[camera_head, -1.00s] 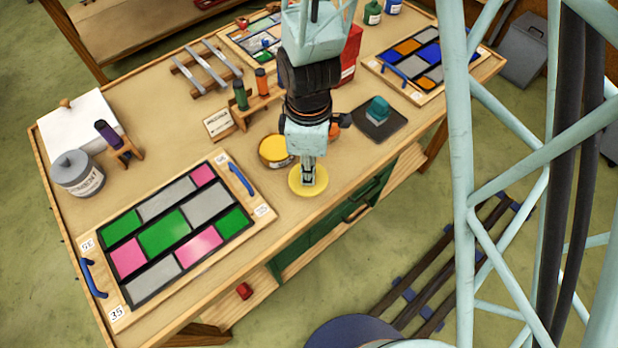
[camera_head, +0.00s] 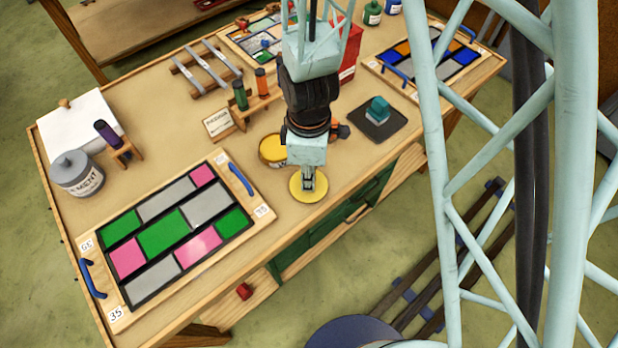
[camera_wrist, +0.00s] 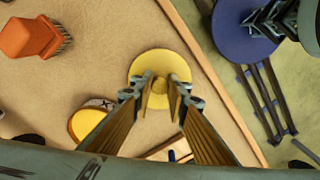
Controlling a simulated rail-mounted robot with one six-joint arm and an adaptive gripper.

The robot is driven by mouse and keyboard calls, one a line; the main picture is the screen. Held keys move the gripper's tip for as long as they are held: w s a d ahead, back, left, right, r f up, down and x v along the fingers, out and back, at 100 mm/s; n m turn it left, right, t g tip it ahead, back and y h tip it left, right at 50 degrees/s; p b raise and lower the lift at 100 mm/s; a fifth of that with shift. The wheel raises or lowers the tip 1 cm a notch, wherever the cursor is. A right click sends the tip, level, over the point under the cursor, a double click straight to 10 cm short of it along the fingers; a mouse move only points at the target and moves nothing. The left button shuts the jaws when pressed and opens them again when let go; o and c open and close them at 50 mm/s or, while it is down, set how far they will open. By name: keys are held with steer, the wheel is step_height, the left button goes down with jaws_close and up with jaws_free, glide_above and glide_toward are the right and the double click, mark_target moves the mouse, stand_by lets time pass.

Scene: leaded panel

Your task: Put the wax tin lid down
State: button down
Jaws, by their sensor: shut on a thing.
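The wax tin lid (camera_head: 298,194) is a flat yellow disc with a small knob, near the front edge of the bench. My gripper (camera_head: 308,186) is above its middle, pointing down. In the wrist view the lid (camera_wrist: 140,66) shows beyond my fingers (camera_wrist: 160,88), which are shut on its knob. The lid looks level and at or very close to the bench top; I cannot tell whether it touches. The open wax tin (camera_head: 270,152), with yellow wax inside, stands just behind and left of the lid. The tin also shows in the wrist view (camera_wrist: 88,122).
A leaded panel board (camera_head: 262,212) with blue handles lies to the left. A dark tray (camera_head: 388,128) with a teal block lies to the right. An orange brush (camera_wrist: 30,38) shows in the wrist view. Bare bench lies between lid and tray.

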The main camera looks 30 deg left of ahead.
steer(key=shift+f, duration=0.25)
steer(key=c, duration=2.5)
jaws_free()
steer(key=shift+c, duration=0.2)
steer(key=shift+r, duration=0.15)
step_height(320, 180, up, 12)
steer(key=p, duration=0.1)
steer(key=shift+a+r, duration=0.15)
steer(key=shift+r, duration=0.05)
steer(key=shift+s, duration=0.1)
steer(key=shift+f, duration=0.1)
